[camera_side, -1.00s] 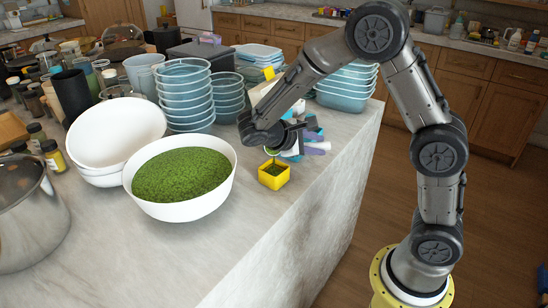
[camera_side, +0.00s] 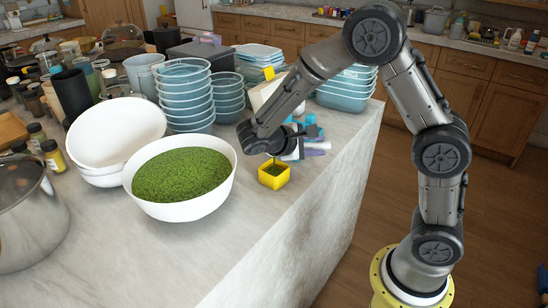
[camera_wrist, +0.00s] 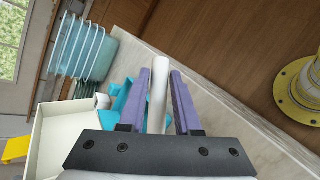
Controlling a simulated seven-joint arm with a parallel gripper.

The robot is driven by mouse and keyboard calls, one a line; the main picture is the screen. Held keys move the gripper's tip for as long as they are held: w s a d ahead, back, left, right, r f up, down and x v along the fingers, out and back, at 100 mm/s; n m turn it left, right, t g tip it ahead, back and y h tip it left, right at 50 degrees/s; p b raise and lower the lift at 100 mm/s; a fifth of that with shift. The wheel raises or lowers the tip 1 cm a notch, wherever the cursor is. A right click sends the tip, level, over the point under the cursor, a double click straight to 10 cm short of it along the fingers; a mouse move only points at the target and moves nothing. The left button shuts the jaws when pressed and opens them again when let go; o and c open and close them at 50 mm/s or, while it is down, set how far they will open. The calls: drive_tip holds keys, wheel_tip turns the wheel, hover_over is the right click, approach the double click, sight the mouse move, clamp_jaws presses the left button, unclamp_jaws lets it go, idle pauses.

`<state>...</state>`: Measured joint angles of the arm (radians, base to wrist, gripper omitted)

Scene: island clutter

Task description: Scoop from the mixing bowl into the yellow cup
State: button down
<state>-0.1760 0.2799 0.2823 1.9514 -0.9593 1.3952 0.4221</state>
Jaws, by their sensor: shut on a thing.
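The mixing bowl (camera_side: 205,203) is large, white and filled with fine green bits. The small square yellow cup (camera_side: 274,183) stands on the counter to its right, near the edge, with some green inside. My gripper (camera_wrist: 161,76) is shut on a white handle (camera_wrist: 158,100), which lies between its two purple fingers in the wrist view. In the side view my gripper (camera_side: 280,142) is just above and behind the yellow cup. The handle's far end is not clear in either view, and my wrist hides most of the tool in the side view.
Two stacked white bowls (camera_side: 108,135) touch or nearly touch the mixing bowl's left. Stacks of blue containers (camera_side: 185,95) stand behind it. A steel pot (camera_side: 25,220) is at far left. Blue and white items lie close behind my gripper. The front counter is clear.

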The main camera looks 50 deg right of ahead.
idle(0.4)
drive_tip(key=shift+h, duration=0.3)
drive_tip(key=shift+m, duration=0.3)
drive_tip(key=shift+s+a+f+m+t+h, duration=0.15)
drive_tip(key=shift+m+t+h, duration=0.25)
drive_tip(key=shift+h, duration=0.2)
idle(0.9)
drive_tip(key=shift+s+a+m+t+h, duration=0.15)
drive_tip(key=shift+m+t+h, duration=0.15)
drive_tip(key=shift+m+h, duration=0.45)
idle(1.2)
drive_tip(key=shift+r+h, duration=0.2)
drive_tip(key=shift+h, duration=0.05)
drive_tip(key=shift+a+m+h, duration=0.1)
drive_tip(key=shift+m+h, duration=0.15)
drive_tip(key=shift+h, duration=0.05)
idle(0.5)
